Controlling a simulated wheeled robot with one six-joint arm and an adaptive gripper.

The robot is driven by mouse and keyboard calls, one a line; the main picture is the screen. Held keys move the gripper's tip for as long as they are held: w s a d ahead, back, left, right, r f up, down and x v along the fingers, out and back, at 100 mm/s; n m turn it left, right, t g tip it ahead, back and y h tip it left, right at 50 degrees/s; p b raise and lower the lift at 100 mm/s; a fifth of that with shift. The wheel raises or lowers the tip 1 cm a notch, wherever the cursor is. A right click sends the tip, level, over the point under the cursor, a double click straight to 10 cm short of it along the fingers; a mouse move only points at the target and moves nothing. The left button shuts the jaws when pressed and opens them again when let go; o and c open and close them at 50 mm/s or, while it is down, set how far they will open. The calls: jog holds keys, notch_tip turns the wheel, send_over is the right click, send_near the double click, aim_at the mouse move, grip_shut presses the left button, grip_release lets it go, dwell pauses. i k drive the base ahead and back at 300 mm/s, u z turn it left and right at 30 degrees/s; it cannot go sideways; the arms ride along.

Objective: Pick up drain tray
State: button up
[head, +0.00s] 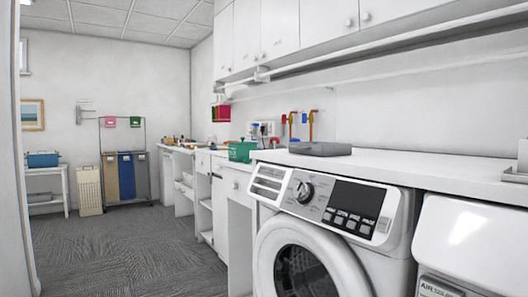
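A flat, shallow grey object (320,148) lies on the white counter above the washing machine. It looks like a tray, but I cannot tell for sure that it is the drain tray. A silvery shallow tray-like thing (514,175) sits on the counter at the right edge, cut off by the frame, with a white upright item at its back. My gripper is not in view.
A washing machine (335,205) and a second white machine (470,245) stand under the counter (420,168). A green basket (241,151) sits on the farther counter. Wall cabinets (285,28) hang above. Carpet (120,250) at the left is clear.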

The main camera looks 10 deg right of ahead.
aim_at(315, 148)
jog(key=u, duration=0.95)
jog(key=i, duration=1.15)
jog(key=u, duration=0.4)
jog(key=i, duration=1.4)
jog(key=z, duration=1.35)
jog(key=i, duration=0.7)
jog(key=z, duration=0.8)
